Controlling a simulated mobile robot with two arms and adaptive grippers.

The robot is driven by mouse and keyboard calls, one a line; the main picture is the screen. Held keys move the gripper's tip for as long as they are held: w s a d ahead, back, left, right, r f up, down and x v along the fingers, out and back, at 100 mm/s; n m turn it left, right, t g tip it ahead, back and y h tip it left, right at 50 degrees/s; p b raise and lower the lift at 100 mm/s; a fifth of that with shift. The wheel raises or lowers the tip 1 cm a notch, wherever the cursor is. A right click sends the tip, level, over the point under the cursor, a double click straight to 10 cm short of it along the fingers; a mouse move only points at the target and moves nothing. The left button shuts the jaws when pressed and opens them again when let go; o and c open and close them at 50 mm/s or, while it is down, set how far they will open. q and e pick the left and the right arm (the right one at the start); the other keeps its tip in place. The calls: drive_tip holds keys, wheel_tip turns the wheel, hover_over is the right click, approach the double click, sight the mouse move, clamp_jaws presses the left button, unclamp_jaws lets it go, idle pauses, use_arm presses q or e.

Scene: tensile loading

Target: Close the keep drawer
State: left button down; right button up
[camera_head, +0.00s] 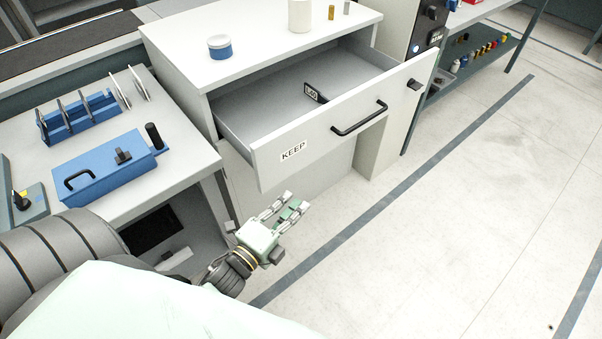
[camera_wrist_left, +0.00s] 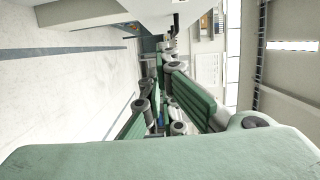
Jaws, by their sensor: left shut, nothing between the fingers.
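The keep drawer (camera_head: 330,125) is pulled well out of the white cabinet. Its front carries a KEEP label at the left and a black bar handle (camera_head: 359,118) near the middle. A small black labelled piece (camera_head: 315,93) lies inside the drawer. My left gripper (camera_head: 291,206) is below and in front of the drawer front, apart from it. It is shut and empty. Its green finger pads (camera_wrist_left: 165,103) also show in the left wrist view. My right gripper is not in view.
A blue-and-white round container (camera_head: 219,47) and a cream jar (camera_head: 300,15) stand on the cabinet top (camera_head: 262,45). A left table holds a blue box (camera_head: 108,168) and a blue rack (camera_head: 75,122). The floor (camera_head: 450,200) at the right is clear.

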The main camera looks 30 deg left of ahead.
use_arm(q)
drive_tip(key=w+a+p, duration=0.3)
drive_tip(key=w, duration=0.8)
drive_tip(key=shift+w+r, duration=0.2)
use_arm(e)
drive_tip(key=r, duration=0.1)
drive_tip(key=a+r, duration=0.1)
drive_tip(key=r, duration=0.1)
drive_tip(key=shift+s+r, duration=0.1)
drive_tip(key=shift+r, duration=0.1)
